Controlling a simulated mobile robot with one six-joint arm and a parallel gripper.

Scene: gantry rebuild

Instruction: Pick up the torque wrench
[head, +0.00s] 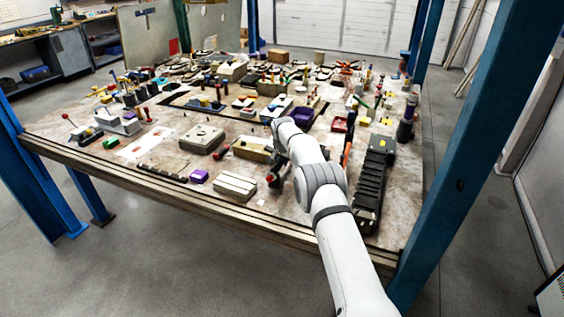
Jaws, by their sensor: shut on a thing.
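My gripper (279,165) is a small dark shape beside the bend of my white arm, low over the front middle of the table. It is shut on a dark thing with a red end (271,178). My arm hides part of this thing, and it is too small to tell for sure whether it is the torque wrench. I also cannot tell whether it touches the table. No other thing in view can be clearly made out as a torque wrench.
The worn table (150,185) is crowded. A cream block (235,185) and a grey box (202,138) lie left of my gripper, and a long black ribbed unit (373,182) lies right of my arm. Blue posts (478,150) stand at the table's corners.

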